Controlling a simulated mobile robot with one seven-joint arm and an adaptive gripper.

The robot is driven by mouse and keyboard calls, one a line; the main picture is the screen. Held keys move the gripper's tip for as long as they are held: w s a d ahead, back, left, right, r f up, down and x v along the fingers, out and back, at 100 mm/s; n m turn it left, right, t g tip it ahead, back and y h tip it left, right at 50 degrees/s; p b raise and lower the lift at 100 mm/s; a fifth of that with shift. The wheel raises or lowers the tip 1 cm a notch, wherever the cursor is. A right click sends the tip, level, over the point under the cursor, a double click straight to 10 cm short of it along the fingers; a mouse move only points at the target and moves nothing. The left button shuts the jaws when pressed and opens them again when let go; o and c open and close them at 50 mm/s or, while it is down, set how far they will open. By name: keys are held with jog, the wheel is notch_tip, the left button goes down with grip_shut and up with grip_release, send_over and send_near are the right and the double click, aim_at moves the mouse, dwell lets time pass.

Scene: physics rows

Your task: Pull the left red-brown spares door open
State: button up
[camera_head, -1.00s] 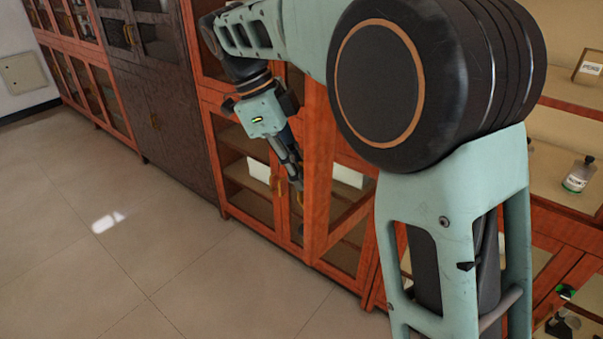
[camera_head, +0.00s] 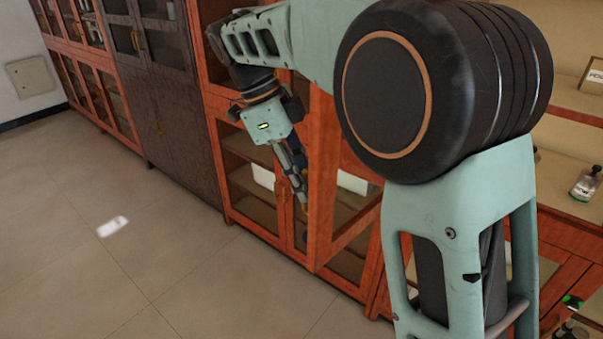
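The red-brown cabinet has a lower left glass door (camera_head: 246,210) that looks closed in its frame, with a small brass-coloured handle (camera_head: 283,191) at its right edge. A second red-brown glass-paned door (camera_head: 319,210), just right of it, stands swung out from the cabinet front. My gripper (camera_head: 304,203) points down in the gap between the handle and the swung-out door. Its fingers are small and dark, and I cannot tell whether they are open or touch anything. My arm hides the upper part of the cabinet.
A dark brown cabinet (camera_head: 172,140) stands to the left, with more red-brown cabinets (camera_head: 100,90) beyond it. The tiled floor (camera_head: 150,260) in front is clear. At the right, an open shelf holds a small bottle (camera_head: 585,183).

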jog(key=v, duration=1.2)
dwell(0.3)
